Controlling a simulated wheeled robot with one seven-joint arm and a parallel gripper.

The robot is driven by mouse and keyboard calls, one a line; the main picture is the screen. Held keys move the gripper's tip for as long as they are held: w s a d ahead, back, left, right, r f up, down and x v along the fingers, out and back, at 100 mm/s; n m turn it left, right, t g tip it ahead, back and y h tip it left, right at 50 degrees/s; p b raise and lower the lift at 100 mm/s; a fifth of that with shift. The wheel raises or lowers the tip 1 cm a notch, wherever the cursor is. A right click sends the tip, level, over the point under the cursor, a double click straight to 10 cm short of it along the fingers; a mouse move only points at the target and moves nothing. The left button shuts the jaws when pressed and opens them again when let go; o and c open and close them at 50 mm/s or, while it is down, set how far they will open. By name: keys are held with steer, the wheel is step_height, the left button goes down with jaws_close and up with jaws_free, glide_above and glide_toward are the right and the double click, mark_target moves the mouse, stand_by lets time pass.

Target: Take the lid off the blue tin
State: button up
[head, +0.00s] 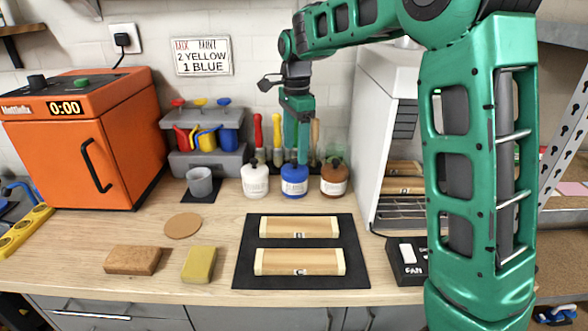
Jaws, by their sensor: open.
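The blue tin (294,182) stands upright at the back of the workbench, between a white container (255,182) and a brown one (334,181). A small dark top shows on the blue tin, partly hidden by my gripper. My gripper (300,155) points down from above and is right over the blue tin. Its fingers look edge-on here, and it is open. Whether the fingers touch the lid or stand around it cannot be told from this view.
Several upright tools (276,135) stand close behind the tins. A grey cup (199,182) is to the left. A black mat (245,272) with two wooden pieces (300,262) lies in front. A white cabinet (382,130) stands to the right. The bench is clear just in front of the tins.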

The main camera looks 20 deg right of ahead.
mark_target(295, 160)
steer(key=f, duration=0.4)
steer(key=shift+w+f, duration=0.2)
steer(key=shift+f, duration=0.2)
steer(key=c, duration=1.3)
steer(key=shift+o, duration=0.2)
steer(key=shift+s, duration=0.1)
